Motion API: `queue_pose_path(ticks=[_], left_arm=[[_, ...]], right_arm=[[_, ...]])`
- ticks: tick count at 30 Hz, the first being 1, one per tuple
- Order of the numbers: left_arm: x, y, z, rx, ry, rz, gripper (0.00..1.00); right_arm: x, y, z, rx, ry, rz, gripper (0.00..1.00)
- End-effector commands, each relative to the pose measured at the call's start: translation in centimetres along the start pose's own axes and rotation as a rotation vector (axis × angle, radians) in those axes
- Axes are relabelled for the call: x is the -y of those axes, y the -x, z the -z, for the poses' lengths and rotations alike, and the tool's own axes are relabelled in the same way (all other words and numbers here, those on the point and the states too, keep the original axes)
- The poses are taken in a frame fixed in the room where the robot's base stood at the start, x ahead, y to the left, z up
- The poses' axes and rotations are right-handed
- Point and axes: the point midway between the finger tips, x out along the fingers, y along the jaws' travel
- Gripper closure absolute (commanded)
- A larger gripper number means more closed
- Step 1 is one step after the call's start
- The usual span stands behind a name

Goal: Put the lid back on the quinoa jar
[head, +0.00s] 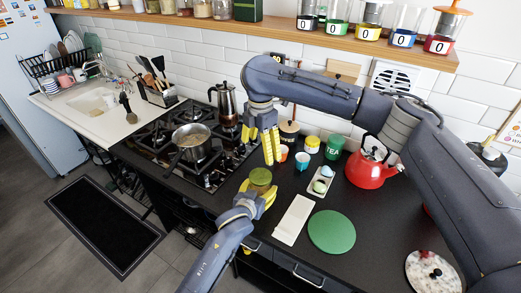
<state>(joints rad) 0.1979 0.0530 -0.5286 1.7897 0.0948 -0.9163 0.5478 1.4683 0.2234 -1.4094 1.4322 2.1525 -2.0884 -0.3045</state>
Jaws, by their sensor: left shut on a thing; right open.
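My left gripper (258,190), in the lower middle of the head view, is shut around a small round jar with an olive-green top (260,177) at the counter's front edge, right of the hob. I cannot read a label on it, so I cannot confirm that it is the quinoa jar, nor tell whether the olive top is a lid or the contents. My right gripper (269,143) is open, its yellow fingers pointing down above and slightly right of the jar, apart from it. I see nothing between its fingers. I cannot make out a separate loose lid.
A pot (191,146) and a moka pot (225,105) stand on the hob at left. Small cups, a green tea tin (334,147), an egg tray (321,182) and a red kettle (368,172) stand to the right. A white board (293,220) and green round mat (332,231) lie in front.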

Motion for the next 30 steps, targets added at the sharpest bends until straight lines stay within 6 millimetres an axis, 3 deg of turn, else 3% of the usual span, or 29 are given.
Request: queue_pose_path(ticks=[3, 4, 10, 22, 30], left_arm=[[0.0, 0.0, 0.0, 0.000, 0.000, 0.000, 1.00], [0.0, 0.0, 0.0, 0.000, 0.000, 0.000, 0.30], [0.0, 0.0, 0.0, 0.000, 0.000, 0.000, 0.07], [0.0, 0.7, -0.1, 0.000, 0.001, -0.001, 0.05], [0.0, 4.6, -0.1, 0.000, 0.001, 0.000, 0.05]], right_arm=[[0.0, 0.0, 0.0, 0.000, 0.000, 0.000, 0.12], [0.0, 0.0, 0.0, 0.000, 0.000, 0.000, 0.12], [0.0, 0.0, 0.0, 0.000, 0.000, 0.000, 0.12], [0.0, 0.0, 0.0, 0.000, 0.000, 0.000, 0.12], [0.0, 0.0, 0.0, 0.000, 0.000, 0.000, 0.12]])
